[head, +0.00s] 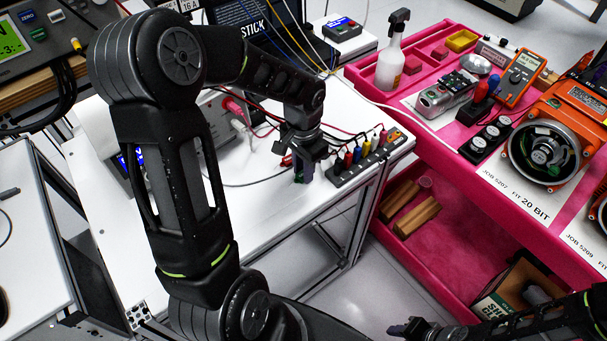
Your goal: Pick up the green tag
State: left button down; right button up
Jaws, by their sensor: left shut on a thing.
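My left gripper (303,170) points down at the white table near its right side, beside a black strip of coloured plugs. It is shut on the green tag (299,175), of which only a small green sliver shows between the dark fingers. The rest of the tag is hidden by the fingers, and I cannot tell whether it still touches the table. My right gripper (402,329) is low at the bottom right, over the floor and apart from the tag. It is dark and small, so its jaw opening is unclear.
The black plug strip (350,172) stands close right of my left gripper, with red and dark leads around it. A pink cart (425,262) at right carries a spray bottle (391,62), a multimeter (521,78) and an orange motor unit (565,125). The table's front is fairly clear.

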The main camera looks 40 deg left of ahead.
pick_arm(q)
notch_tip(320, 180, up, 10)
jog(key=shift+b, duration=0.45)
dwell(0.8)
